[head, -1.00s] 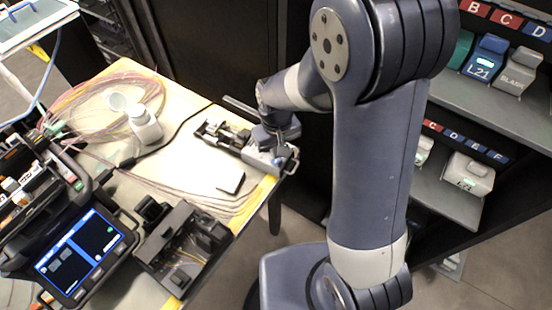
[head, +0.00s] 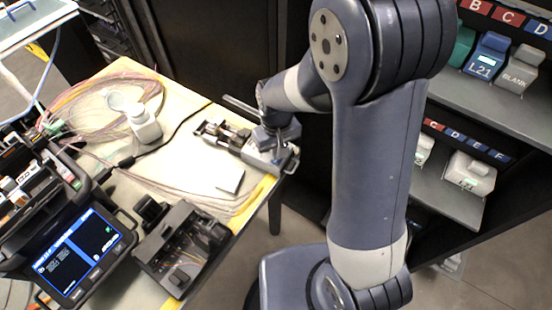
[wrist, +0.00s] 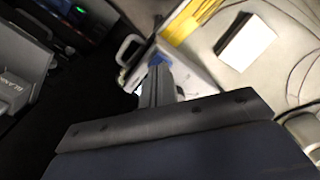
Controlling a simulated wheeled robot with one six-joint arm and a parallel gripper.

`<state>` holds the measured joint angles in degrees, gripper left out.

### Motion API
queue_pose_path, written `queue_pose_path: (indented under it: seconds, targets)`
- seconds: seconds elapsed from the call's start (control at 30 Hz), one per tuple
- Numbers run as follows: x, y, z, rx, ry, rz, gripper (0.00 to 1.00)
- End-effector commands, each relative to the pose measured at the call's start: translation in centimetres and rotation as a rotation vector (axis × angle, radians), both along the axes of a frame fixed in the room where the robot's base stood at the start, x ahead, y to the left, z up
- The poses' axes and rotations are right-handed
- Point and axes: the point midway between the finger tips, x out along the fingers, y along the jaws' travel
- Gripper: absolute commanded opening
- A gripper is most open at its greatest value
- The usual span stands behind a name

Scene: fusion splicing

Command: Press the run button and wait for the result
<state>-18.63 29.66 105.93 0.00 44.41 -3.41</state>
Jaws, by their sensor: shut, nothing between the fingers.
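A small pale device with a dark clamp end (head: 222,134) lies at the table's far right corner. Its body (head: 262,162) is partly covered by my gripper (head: 277,150). In the wrist view, my gripper (wrist: 158,84) is shut and empty, with its tips over or against a blue part (wrist: 157,59) of the pale device (wrist: 192,75). I cannot tell whether the tips touch it, and no label is readable. A splicer with a lit blue screen (head: 77,254) stands at the left; its screen text is too small to read.
A black open-topped unit (head: 180,245) sits at the table's front edge. A white bottle (head: 144,124), coiled fibres (head: 85,95) and a small flat plate (head: 230,181) lie on the table. Shelves with labelled modules (head: 487,55) stand at the right, behind my arm.

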Motion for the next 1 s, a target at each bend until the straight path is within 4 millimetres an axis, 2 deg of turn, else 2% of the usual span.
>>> queue_pose_path:
  seconds: [0.53,0.73,1.0]
  targets:
    - [0.0,0.0,-1.1,0.000,0.000,0.000,0.00]
    - [0.0,0.0,-0.4,0.000,0.000,0.000,0.00]
    - [0.0,0.0,1.8,0.000,0.000,0.000,0.00]
